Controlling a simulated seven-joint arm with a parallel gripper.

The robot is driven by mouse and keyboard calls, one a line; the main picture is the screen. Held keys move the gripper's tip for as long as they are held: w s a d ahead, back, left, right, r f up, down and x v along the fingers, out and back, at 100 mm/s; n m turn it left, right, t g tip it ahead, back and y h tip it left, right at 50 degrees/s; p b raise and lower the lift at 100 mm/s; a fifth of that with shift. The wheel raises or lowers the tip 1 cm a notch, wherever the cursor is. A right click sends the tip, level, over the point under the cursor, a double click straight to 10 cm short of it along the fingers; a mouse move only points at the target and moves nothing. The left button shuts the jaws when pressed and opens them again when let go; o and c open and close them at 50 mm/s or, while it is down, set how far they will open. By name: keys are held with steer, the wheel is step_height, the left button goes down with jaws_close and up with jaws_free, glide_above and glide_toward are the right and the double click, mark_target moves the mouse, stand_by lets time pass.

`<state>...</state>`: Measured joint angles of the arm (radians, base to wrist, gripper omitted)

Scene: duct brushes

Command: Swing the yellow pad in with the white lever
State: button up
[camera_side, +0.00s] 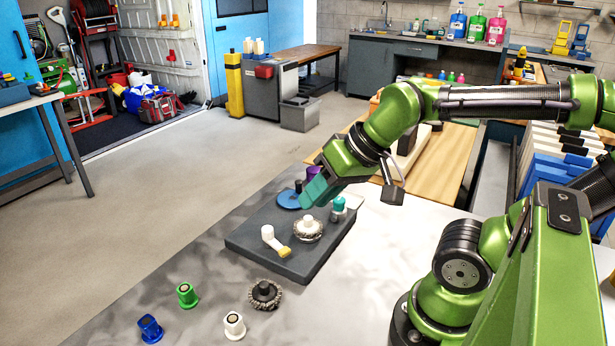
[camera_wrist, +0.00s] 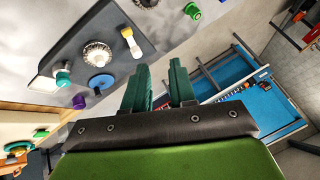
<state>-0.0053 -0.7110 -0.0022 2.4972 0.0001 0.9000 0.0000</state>
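The white lever (camera_side: 268,233) stands on the dark grey board (camera_side: 262,247). The yellow pad (camera_side: 284,252) sits at the low end of its arm. Both show in the wrist view, the lever (camera_wrist: 127,32) and the pad (camera_wrist: 137,51). The round brush with a white hub (camera_side: 308,232) is beside the pad, with a gap between them in the wrist view (camera_wrist: 97,54). My gripper (camera_side: 314,193) is above the far part of the board, apart from the lever. In the wrist view, its green fingers (camera_wrist: 159,66) are spread and empty.
A blue disc (camera_side: 288,201) with a dark knob, a purple part (camera_side: 312,172) and a teal-topped part (camera_side: 338,205) share the board. A dark brush (camera_side: 265,294) and green (camera_side: 187,295), blue (camera_side: 150,328) and white (camera_side: 234,325) pieces stand on the table in front.

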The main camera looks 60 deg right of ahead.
mark_target(267, 228)
steer(key=o, duration=0.5)
steer(key=w, duration=0.1)
steer(key=w+g, duration=0.1)
steer(key=w, duration=0.1)
steer(key=shift+w+d+f, duration=0.25)
steer(key=shift+w+d, duration=0.05)
steer(key=w+d+f+m+g+h, duration=0.1)
steer(key=w+d+m+g, duration=0.1)
steer(key=w, duration=0.7)
steer(key=shift+w+d+f+g, duration=0.25)
steer(key=shift+d+g, duration=0.25)
steer(key=shift+g, duration=0.5)
steer(key=w+d+m+g+h, duration=0.1)
steer(key=w+d+m, duration=0.1)
steer(key=w, duration=0.2)
steer(key=shift+m+g, duration=0.3)
steer(key=shift+m, duration=0.2)
steer(key=f, duration=1)
steer(key=s+f, duration=0.1)
steer(key=f, duration=0.4)
steer(key=shift+a+f, duration=0.1)
steer(key=shift+f, duration=0.15)
jaws_close()
